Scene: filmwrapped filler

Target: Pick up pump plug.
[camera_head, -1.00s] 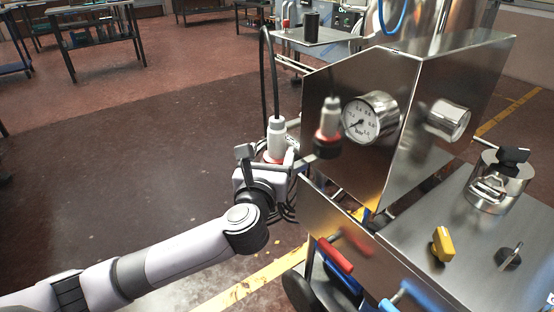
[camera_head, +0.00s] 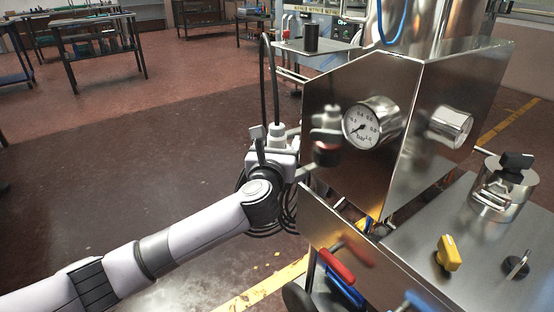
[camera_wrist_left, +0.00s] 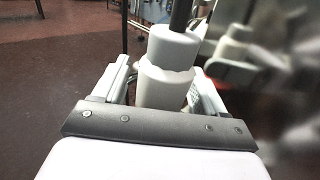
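The pump plug (camera_head: 276,134) is a pale grey, upright, stepped cylinder with a black cable rising from its top. It stands left of the shiny metal housing, and its lower part is hidden behind my gripper. My left gripper (camera_head: 272,148) is at the plug. In the left wrist view the plug (camera_wrist_left: 167,72) stands between the two pale fingers (camera_wrist_left: 162,85), with a narrow gap visible on the left side. The contact on the right side is unclear. The fingers look open around the plug. My right gripper is not in view.
The metal housing (camera_head: 352,88) with a round pressure gauge (camera_head: 362,126) is close on the right and mirrors the plug. A steel top (camera_head: 400,233) holds a yellow knob (camera_head: 448,253) and a metal cylinder (camera_head: 498,198). Red-brown floor (camera_head: 120,185) is free on the left.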

